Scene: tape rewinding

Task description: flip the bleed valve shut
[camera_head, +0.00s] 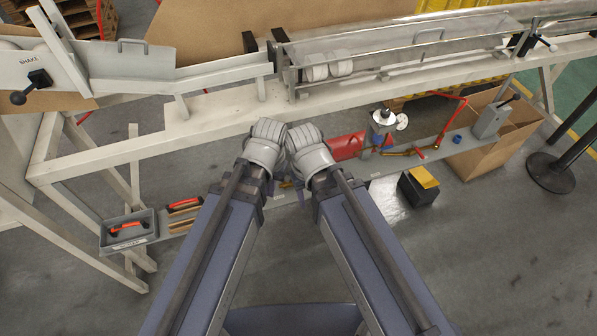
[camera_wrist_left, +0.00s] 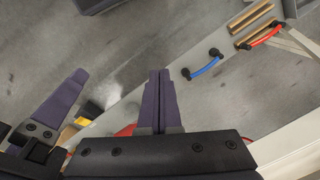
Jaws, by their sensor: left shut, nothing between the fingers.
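A brass pipe run (camera_head: 398,154) with a small red lever (camera_head: 419,153) sits on the low grey shelf, right of my wrists in the head view. It looks like the bleed valve, but its lever position is too small to read. My left gripper (camera_wrist_left: 158,72) is shut and empty in the left wrist view, above the shelf and apart from the valve. In the head view its fingers are mostly hidden under the wrist. A dark finger of my right gripper (camera_wrist_left: 78,74) shows at the left of the wrist view; its opening is unclear.
A white frame beam (camera_head: 110,152) runs behind. A cardboard box (camera_head: 490,152) stands at right.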

